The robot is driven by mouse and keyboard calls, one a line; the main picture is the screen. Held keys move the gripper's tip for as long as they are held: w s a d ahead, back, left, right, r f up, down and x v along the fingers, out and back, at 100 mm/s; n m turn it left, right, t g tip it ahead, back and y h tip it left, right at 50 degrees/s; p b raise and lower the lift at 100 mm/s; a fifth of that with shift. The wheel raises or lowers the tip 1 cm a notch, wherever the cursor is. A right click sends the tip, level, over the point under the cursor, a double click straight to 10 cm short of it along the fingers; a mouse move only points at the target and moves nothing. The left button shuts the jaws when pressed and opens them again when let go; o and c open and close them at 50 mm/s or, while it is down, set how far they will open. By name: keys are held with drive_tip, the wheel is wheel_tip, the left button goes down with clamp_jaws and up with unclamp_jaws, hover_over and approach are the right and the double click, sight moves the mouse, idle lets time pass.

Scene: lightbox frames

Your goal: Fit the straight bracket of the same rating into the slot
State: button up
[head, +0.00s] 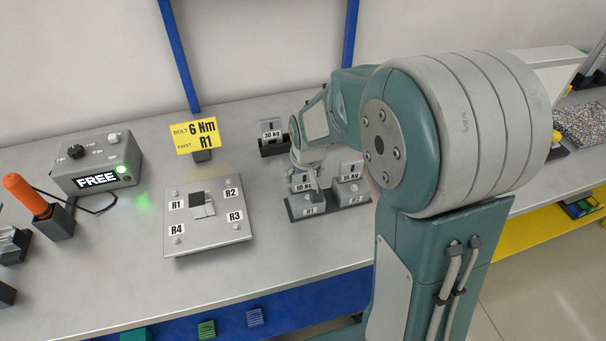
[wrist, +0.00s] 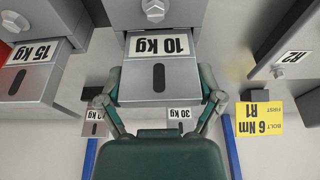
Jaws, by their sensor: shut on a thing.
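A grey bracket marked 10 kg (head: 303,185) stands in the left front dark holder (head: 314,210). My gripper (wrist: 160,82) is shut on this bracket, with one finger at each side of it in the wrist view; its label and dark oblong hole face the camera (wrist: 158,78). A bracket marked 15 kg (head: 350,171) stands in the holder to the right. A bracket marked 30 kg (head: 271,129) stands in a holder farther back. The grey plate (head: 205,244) has corner labels R1 to R4, a dark square opening (head: 197,198) and a pale block beside it.
A yellow sign (head: 197,135) behind the plate reads "BOLT 6 Nm FIRST R1". A control box (head: 97,165) shows FREE with a green light. An orange-handled tool (head: 27,195) stands at the left.

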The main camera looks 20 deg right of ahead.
drive_tip(key=o, duration=1)
drive_tip(key=v, duration=1.2)
drive_tip(key=s+r+t, duration=0.2)
drive_tip(key=s+r, duration=0.2)
drive_tip(key=s, duration=1.4)
drive_tip(key=shift+r, duration=0.25)
